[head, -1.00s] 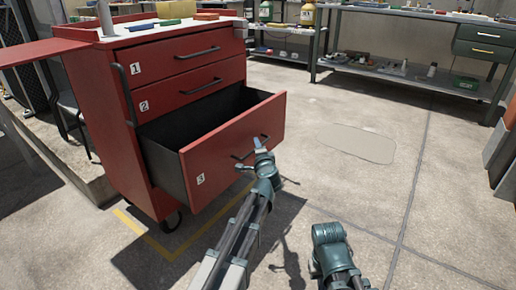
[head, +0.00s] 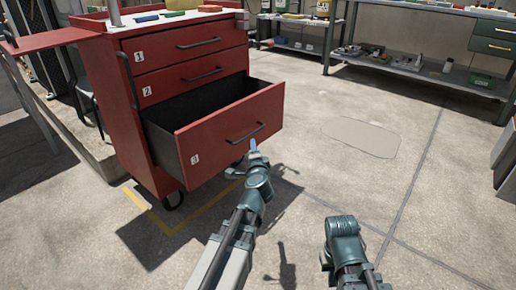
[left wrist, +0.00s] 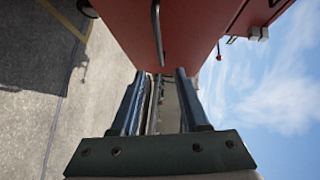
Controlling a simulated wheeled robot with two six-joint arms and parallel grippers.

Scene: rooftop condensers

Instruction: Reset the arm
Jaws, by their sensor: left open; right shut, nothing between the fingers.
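The red tool cart (head: 120,110) stands at the left, and its bottom drawer 3 (head: 215,140) is pulled out and looks empty. Drawers 1 and 2 are shut. My left gripper (head: 254,148) is just below and in front of drawer 3's black handle (head: 246,132). In the left wrist view my left gripper (left wrist: 158,76) has its fingers spread with nothing between them, and the handle (left wrist: 157,30) shows beyond the tips, apart from them. My right gripper (head: 326,259) is low at the lower right, over bare floor, shut and mostly hidden by its wrist.
A workbench (head: 415,78) with small items on its shelf stands at the back right. A red side shelf (head: 45,40) sticks out left of the cart. Yellow floor tape (head: 185,220) runs by the cart. The concrete floor (head: 350,180) at centre right is clear.

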